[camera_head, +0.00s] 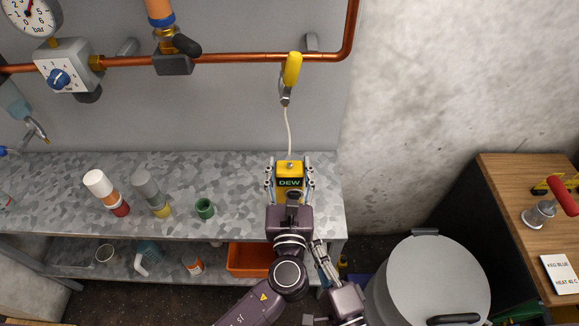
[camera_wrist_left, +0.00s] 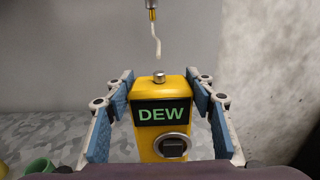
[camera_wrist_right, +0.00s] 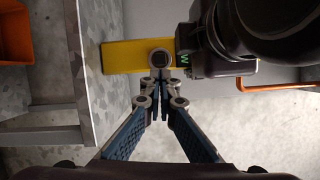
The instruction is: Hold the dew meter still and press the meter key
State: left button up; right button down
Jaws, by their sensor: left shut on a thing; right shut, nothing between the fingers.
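The dew meter (camera_head: 289,169) is a yellow box with a green DEW label and a metal stub on top. It stands upright near the bench's front right. My left gripper (camera_head: 290,178) is shut on it, a finger on either side, also plain in the left wrist view (camera_wrist_left: 166,98). The round grey meter key (camera_wrist_left: 172,147) is below the label. My right gripper (camera_head: 318,246) is shut and empty, low and right of the meter. In the right wrist view its fingertips (camera_wrist_right: 161,82) are close to the key (camera_wrist_right: 160,58); I cannot tell whether they touch.
A white hose (camera_head: 288,130) hangs from a yellow-handled valve (camera_head: 291,70) above the meter. A green cup (camera_head: 205,208) and two bottles stand left on the metal bench (camera_head: 235,170). A large grey drum (camera_head: 430,275) stands right, beside a wooden-topped table (camera_head: 510,190).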

aim_at(294, 196)
dwell(0.4)
notch_tip(294, 196, down, 4)
jog(key=w+a+m+g+y, duration=0.1)
jog(key=m+g, duration=0.3)
jog(key=m, duration=0.6)
notch_tip(294, 196, up, 4)
jog(key=s+a+m+g+y, duration=0.2)
jog(key=m+y, duration=0.2)
jog(key=m, duration=0.5)
jog(key=w, duration=0.9)
jog(key=shift+a+r, duration=0.15)
jog(key=shift+r, duration=0.1)
